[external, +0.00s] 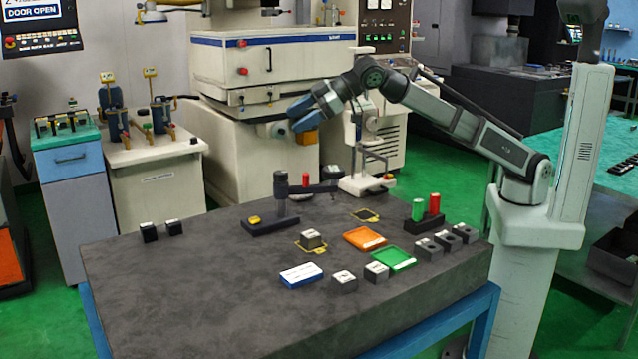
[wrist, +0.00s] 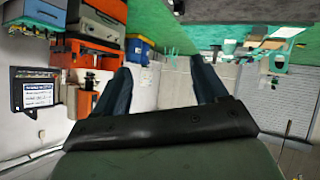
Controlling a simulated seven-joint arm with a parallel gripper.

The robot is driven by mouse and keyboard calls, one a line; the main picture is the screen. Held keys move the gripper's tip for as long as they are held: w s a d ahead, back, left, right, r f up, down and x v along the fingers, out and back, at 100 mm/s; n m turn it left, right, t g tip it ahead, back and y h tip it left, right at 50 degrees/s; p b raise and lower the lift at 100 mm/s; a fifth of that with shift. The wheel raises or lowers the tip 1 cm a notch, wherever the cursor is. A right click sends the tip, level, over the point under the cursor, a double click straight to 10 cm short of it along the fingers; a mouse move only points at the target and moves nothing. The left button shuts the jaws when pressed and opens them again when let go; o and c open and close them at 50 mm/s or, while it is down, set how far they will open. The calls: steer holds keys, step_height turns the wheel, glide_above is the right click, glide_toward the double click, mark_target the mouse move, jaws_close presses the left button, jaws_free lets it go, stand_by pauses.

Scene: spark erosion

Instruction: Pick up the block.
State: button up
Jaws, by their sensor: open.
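Several small blocks stand on the dark table. A grey block (external: 312,240) with a pale top stands within a yellow outline near the table's middle. Two similar blocks, a front one (external: 344,283) and one beside it (external: 376,273), stand nearer the front edge. Dark blocks (external: 428,250) stand in a row at the right, and two black ones (external: 148,232) at the far left. Which one is the task's block I cannot tell. My gripper (external: 300,116) is high above the table's back edge, far from all blocks. Its blue fingers stand apart and empty in the wrist view (wrist: 160,82).
An orange tray (external: 365,238), a green tray (external: 393,260) and a blue-white box (external: 301,275) lie mid-table. Green and red cylinders (external: 434,204) stand at the right. A dark post fixture (external: 280,190) and a pale stand (external: 366,184) rise at the back. The table's left front is clear.

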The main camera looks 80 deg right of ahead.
steer(key=s+a+f+n+g, duration=0.1)
steer(key=s+a+f+g, duration=0.35)
steer(key=f, duration=0.25)
steer(key=s+a+f+n+g, duration=0.1)
steer(key=s+a+f+g, duration=0.3)
steer(key=f, duration=0.3)
glide_above(312, 233)
steer(key=s+d, duration=0.2)
steer(key=s, duration=0.1)
steer(key=shift+t, duration=0.25)
steer(key=f, duration=0.6)
steer(key=shift+w+a+f, duration=0.1)
steer(key=shift+w, duration=0.15)
steer(key=shift+w+x, duration=0.15)
steer(key=shift+x, duration=1.45)
steer(key=shift+w+x, duration=0.15)
steer(key=shift+x, duration=1.45)
jaws_close()
